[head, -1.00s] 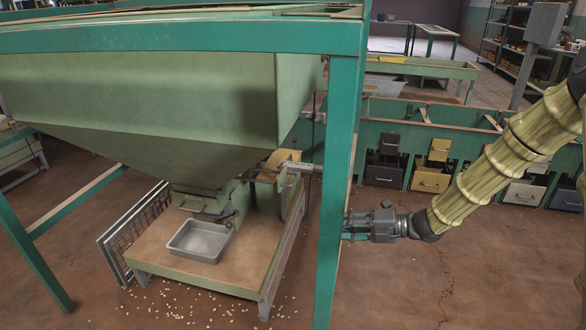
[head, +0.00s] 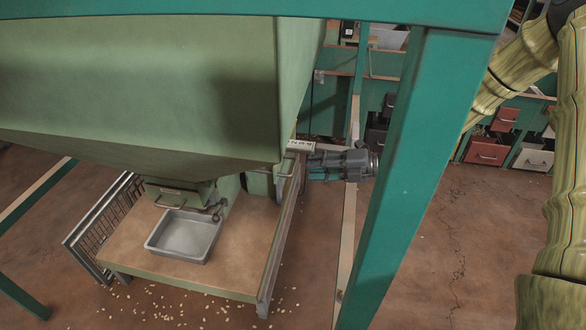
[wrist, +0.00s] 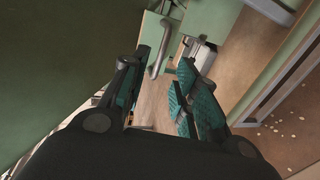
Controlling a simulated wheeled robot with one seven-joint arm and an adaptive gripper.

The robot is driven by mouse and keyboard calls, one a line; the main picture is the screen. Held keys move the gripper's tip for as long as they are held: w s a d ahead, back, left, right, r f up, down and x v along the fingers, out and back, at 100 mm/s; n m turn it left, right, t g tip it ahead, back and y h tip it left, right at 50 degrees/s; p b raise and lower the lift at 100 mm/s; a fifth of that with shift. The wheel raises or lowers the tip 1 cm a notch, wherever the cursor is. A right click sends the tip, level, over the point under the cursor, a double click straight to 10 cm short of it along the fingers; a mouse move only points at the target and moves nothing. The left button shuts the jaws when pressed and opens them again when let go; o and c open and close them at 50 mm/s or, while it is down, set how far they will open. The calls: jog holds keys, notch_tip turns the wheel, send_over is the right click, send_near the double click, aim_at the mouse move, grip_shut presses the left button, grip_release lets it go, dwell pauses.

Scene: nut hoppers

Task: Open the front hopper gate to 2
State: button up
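The large green front hopper (head: 140,90) fills the upper left of the head view. At its right side a grey handle (head: 286,166) sticks out below a pale plate with dark marks (head: 301,145); I cannot read the marks clearly. A grey handle also shows in the wrist view (wrist: 165,45), just ahead of my fingertips, its near end between them. My gripper (head: 310,166) is right of the handle, very close to it. In the wrist view my gripper (wrist: 155,92) is open, with a clear gap between its two fingers. Whether it touches the handle is unclear.
A green post (head: 400,180) stands in front of my arm. A grey tray (head: 150,246) sits on the wooden platform (head: 135,252) under the hopper. Nuts lie scattered on the floor. Bins (head: 488,150) line the back right.

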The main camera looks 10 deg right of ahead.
aim_at(293, 167)
jog(key=b+x, duration=0.1)
jog(key=x, duration=0.6)
jog(key=shift+b, duration=0.35)
grip_shut()
